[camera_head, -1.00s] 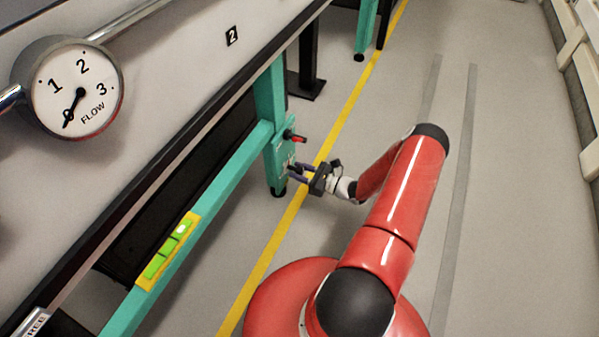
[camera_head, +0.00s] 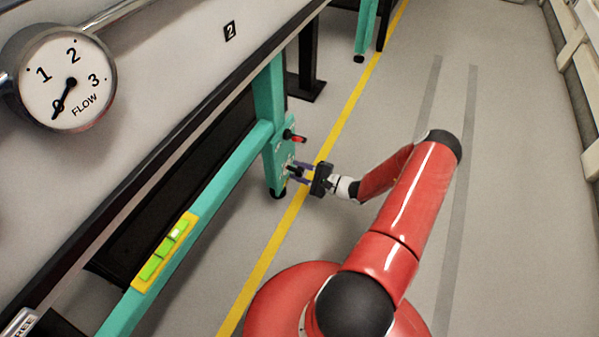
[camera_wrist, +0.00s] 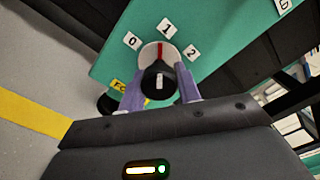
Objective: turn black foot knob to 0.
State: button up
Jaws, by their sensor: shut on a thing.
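The black foot knob (camera_wrist: 156,81) shows in the wrist view on the green plate (camera_wrist: 112,70) of the table leg. A pale disc with a red line lies behind it. Labels 0 (camera_wrist: 132,40), 1 (camera_wrist: 166,28) and 2 (camera_wrist: 192,52) stand around the disc. The red line points up, close to label 1. My gripper (camera_wrist: 158,74) has one purple finger on each side of the knob and is shut on it. In the head view my gripper (camera_head: 298,173) is at the lower end of the green leg (camera_head: 270,100); the knob is small there.
A red-and-black handle (camera_head: 295,137) sticks out of the leg just above my gripper. A round FLOW gauge (camera_head: 62,85) is at the upper left. A green level in a yellow frame (camera_head: 164,252) sits on the green beam. Open floor (camera_head: 520,200) lies to the right.

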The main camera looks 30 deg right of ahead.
jog(key=n, duration=0.5)
jog(key=shift+r+n, duration=0.1)
jog(key=shift+n, duration=2.3)
jog(key=o, duration=1)
jog(key=shift+c, duration=0.2)
jog(key=v, duration=0.8)
jog(key=shift+w, duration=0.1)
